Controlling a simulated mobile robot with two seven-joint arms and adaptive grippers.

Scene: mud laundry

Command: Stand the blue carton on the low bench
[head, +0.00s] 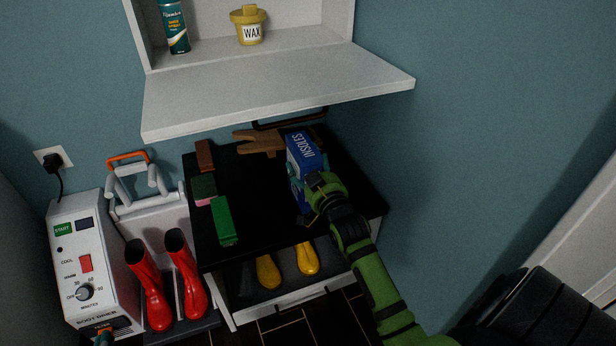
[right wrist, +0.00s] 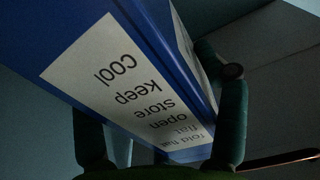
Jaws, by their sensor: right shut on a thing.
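The blue carton (head: 303,152), marked INSOLES, is at the back right of the black-topped low bench (head: 265,205) in the head view. It looks roughly upright there; whether its base touches the bench top cannot be told. My right gripper (head: 318,192) is shut on the carton from the front and hides its lower part. In the right wrist view the carton (right wrist: 150,60) fills the middle between the gripper's two fingers (right wrist: 160,135), its white label readable upside down.
A green box (head: 222,220), other small blocks and brown wooden pieces (head: 258,141) lie on the bench. A white cabinet with a lowered flap (head: 280,92) hangs above. Red boots (head: 152,285) and a boot dryer (head: 85,265) stand left. The bench's middle is clear.

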